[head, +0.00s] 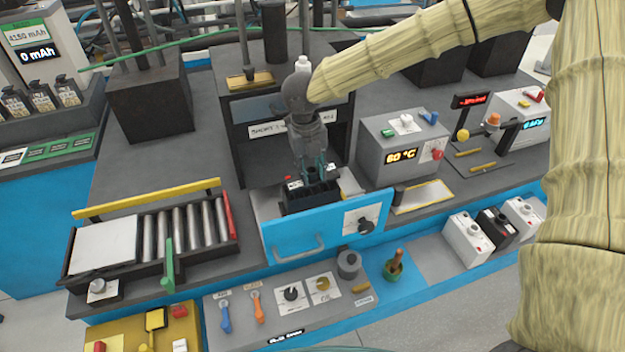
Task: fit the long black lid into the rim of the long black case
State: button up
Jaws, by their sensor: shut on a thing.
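A long black case (311,199) sits behind the blue front panel, inside the grey test bay. My gripper (314,173) points down right over the case, its fingers close together at the case's top. It is shut on a small dark part, which I take to be the black lid. The lid's outline blends with the case and is partly hidden by the fingers. I cannot tell whether the lid touches the case rim or sits level in it.
The blue front panel (328,229) with a handle stands just before the case. The bay's dark walls rise behind and left. A grey heater box (403,143) reading 60 °C is at right, a roller conveyor (187,228) at left. My arm crosses the upper right.

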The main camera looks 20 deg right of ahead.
aim_at(311, 181)
notch_tip(311, 181, up, 6)
jog(key=shift+r+b, duration=0.1)
jog(key=shift+b, duration=0.65)
jog(key=shift+y, duration=0.5)
jog(key=shift+f+b, duration=0.85)
jog(key=shift+f, duration=3.1)
jog(key=shift+a+p, duration=0.1)
jog(key=shift+p, duration=1.35)
jog(key=shift+f+b, duration=0.35)
jog(key=shift+f, duration=0.8)
jog(key=o, duration=1.2)
notch_tip(311, 181, up, 12)
